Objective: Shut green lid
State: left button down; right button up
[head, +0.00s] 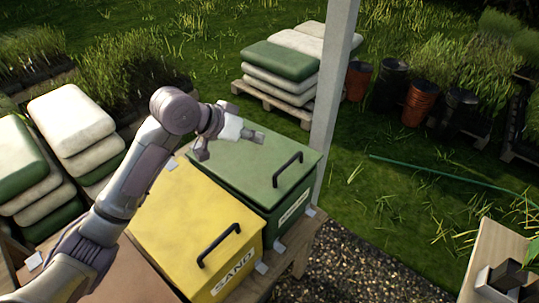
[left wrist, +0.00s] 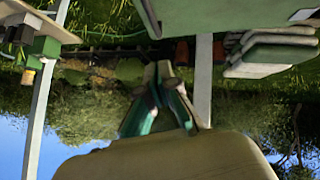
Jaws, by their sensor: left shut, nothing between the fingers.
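The green lid (head: 243,176) lies flat on top of the green bin (head: 292,207) and looks shut, with a black bar handle (head: 287,168) near its front right edge. My left gripper (head: 259,137) is over the back part of the lid, shut and empty. Whether it touches the lid cannot be told. In the left wrist view my left gripper's fingers (left wrist: 161,72) come together, and a green surface (left wrist: 235,14), probably the bin or its lid, fills the top. My right gripper is not in view.
A yellow bin (head: 185,213) labelled SAND, with a black handle, stands beside the green one on a wooden bench. A pale post (head: 334,85) rises just behind the green bin. Stacked sacks (head: 279,62) lie on a pallet beyond. A wooden table (head: 497,262) is at lower right.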

pick_arm(q)
jog(key=x, duration=0.3)
jog(key=p, duration=0.3)
send_near(290, 160)
jog(key=x, duration=0.5)
jog(key=shift+w+d+r, duration=0.1)
jog(key=shift+w+d, duration=0.15)
jog(key=shift+w, duration=0.25)
jog(key=shift+s+f, duration=0.15)
jog(key=shift+f, duration=0.35)
jog(key=shift+d, duration=0.1)
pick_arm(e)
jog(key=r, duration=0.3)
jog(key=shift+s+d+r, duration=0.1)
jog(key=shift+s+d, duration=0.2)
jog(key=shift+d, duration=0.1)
